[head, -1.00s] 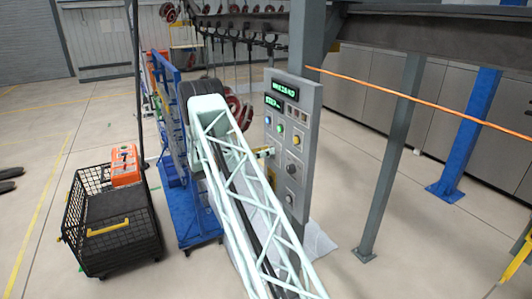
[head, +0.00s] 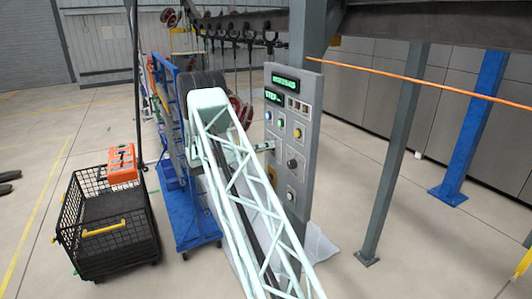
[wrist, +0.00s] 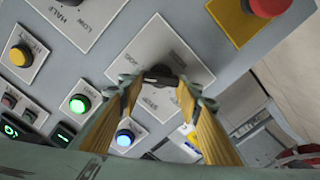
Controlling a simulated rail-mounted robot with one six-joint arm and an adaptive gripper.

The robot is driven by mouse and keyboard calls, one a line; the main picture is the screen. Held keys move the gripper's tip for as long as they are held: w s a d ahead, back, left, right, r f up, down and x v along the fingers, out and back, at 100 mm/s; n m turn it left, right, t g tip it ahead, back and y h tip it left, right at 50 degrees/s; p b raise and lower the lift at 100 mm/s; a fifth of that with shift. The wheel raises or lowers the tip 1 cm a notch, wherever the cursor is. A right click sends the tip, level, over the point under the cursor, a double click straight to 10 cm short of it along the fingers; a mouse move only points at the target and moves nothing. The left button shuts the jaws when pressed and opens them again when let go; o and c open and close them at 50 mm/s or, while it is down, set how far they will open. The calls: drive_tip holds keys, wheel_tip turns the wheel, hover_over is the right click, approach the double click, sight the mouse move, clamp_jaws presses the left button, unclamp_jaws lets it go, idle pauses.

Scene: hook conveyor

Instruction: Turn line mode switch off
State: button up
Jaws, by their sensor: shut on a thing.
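The switch is a small black knob (wrist: 158,71) on a light label plate (wrist: 180,48) of the grey control panel (head: 311,100). The plate's lettering is too blurred to read fully. In the wrist view my gripper (wrist: 160,80) has its yellow fingers on either side of the knob, shut on it. In the head view my gripper (head: 266,147) is at the panel's left part, below the green button, and the arm hides the gripped knob.
Around the knob are a red stop button (wrist: 268,4), a green-lit button (wrist: 79,104), a blue-lit button (wrist: 125,138), a yellow button (wrist: 20,55) and another black selector (head: 291,163). A black wire cart (head: 108,225) stands left. A grey post (head: 393,155) stands right.

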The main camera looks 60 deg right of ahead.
drive_tip(key=shift+s+f+n+b, duration=0.15)
drive_tip(key=shift+n+b, duration=0.5)
drive_tip(key=shift+n, duration=3.6)
drive_tip(key=shift+w+f+n+b, duration=0.2)
drive_tip(key=shift+n+b, duration=0.45)
drive_tip(key=shift+n, duration=3.65)
drive_tip(key=shift+s+f+n+b, duration=0.2)
drive_tip(key=shift+n+b, duration=0.45)
drive_tip(key=shift+n, duration=3.6)
drive_tip(key=shift+f, duration=0.1)
drive_tip(key=o, duration=0.8)
drive_tip(key=shift+o, duration=0.2)
drive_tip(key=shift+a, duration=0.15)
